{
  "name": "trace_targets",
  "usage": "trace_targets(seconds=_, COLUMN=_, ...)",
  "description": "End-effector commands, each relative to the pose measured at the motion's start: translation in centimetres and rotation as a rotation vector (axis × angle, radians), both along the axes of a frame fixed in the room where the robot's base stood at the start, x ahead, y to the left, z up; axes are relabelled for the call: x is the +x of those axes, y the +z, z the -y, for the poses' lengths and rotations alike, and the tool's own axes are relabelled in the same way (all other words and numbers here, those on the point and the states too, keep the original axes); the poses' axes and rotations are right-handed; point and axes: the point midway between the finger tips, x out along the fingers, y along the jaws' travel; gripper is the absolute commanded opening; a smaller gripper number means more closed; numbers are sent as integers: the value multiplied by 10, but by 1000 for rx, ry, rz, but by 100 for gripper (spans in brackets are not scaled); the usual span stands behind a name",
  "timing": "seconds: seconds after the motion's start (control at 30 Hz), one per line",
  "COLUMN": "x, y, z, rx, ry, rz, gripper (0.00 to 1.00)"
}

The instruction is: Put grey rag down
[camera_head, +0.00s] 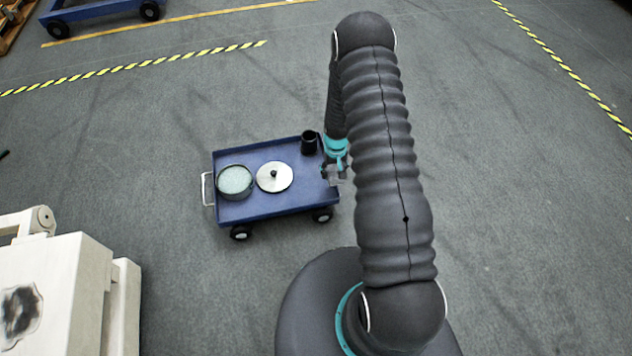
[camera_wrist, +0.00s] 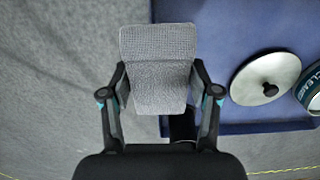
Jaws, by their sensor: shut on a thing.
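The grey rag (camera_wrist: 158,62) is a flat, woven-looking cloth in the wrist view, at the top centre between the fingers. My gripper (camera_wrist: 160,95) is shut on the rag. The rag overlaps the edge of the blue cart (camera_wrist: 200,30), partly over its top and partly over the grey floor. I cannot tell whether the rag touches the cart. In the head view my gripper (camera_head: 338,176) is at the right end of the blue cart (camera_head: 262,208), partly hidden by my arm; a small grey patch there may be the rag.
The cart carries a round tin (camera_head: 235,181) with pale contents, a silver lid (camera_head: 274,176) with a black knob and a black cup (camera_head: 309,142) at the back right corner. A white machine (camera_head: 60,290) stands at lower left. The floor around the cart is clear.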

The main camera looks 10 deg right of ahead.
Motion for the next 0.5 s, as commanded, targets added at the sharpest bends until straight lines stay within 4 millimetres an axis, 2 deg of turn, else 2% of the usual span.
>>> trace_targets(seconds=0.03, x=3, y=-7, z=-11, rx=0, ry=5, rz=-1, gripper=21)
trace_targets(seconds=0.2, x=11, y=-25, z=-41, rx=0, ry=4, rz=-1, gripper=21)
trace_targets(seconds=0.33, x=16, y=-33, z=-54, rx=0, ry=2, rz=0, gripper=21)
trace_targets(seconds=0.5, x=17, y=-39, z=-59, rx=0, ry=-1, rz=-1, gripper=21)
